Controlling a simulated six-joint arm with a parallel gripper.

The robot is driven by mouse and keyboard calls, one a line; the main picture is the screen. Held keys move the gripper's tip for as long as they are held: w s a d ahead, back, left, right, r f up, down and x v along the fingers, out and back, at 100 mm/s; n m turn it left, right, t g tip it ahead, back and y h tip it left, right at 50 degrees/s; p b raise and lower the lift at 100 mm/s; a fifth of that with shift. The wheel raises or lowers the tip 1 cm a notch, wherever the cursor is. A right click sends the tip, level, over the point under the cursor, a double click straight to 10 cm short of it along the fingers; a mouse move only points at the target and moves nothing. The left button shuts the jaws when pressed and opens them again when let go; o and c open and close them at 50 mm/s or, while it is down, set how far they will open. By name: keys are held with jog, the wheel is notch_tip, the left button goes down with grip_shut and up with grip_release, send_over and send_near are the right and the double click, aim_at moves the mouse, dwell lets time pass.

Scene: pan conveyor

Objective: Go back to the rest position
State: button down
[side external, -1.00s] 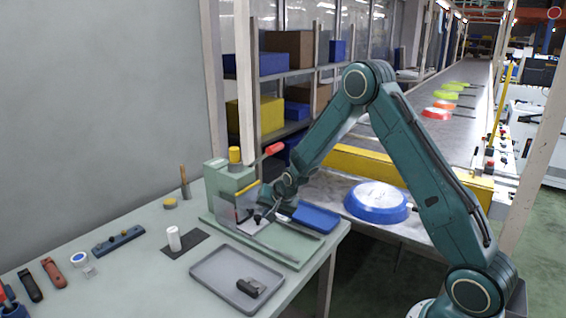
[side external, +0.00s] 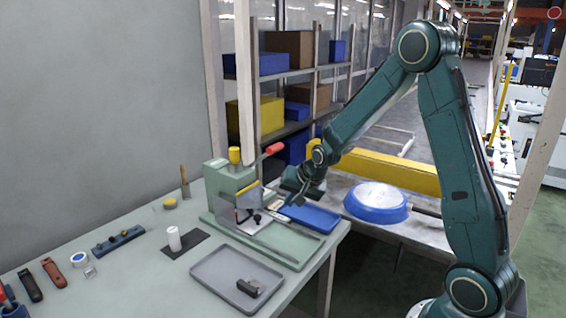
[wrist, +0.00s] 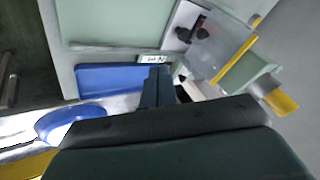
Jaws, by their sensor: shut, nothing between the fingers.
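My gripper (side external: 296,201) hangs just right of the pale green press (side external: 228,182), above the blue tray (side external: 312,216). It is shut and holds nothing. In the wrist view the closed fingers (wrist: 157,84) point toward the press, with the blue tray (wrist: 110,78) below and to their left. My arm arches up to the right, and the inside of the press is partly behind its clear guard.
A blue pan (side external: 376,200) lies on the conveyor's near end, beside a yellow barrier (side external: 385,170). A grey tray (side external: 215,270) with a dark part, a white cylinder (side external: 174,239) and hand tools lie on the bench. Shelves with boxes stand behind.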

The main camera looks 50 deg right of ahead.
jog(key=shift+v, duration=0.8)
jog(key=s+a+r+n, duration=0.6)
jog(key=s+a+r, duration=0.3)
jog(key=s+r, duration=0.25)
jog(key=s+a+r+n, duration=0.2)
jog(key=s, duration=0.5)
jog(key=s+a+r+n+g+y, duration=0.1)
jog(key=s+a+r+n, duration=0.1)
jog(key=s, duration=0.6)
jog(key=shift+s+a+n, duration=0.2)
jog(key=shift+a+n, duration=0.45)
jog(key=shift+n, duration=0.15)
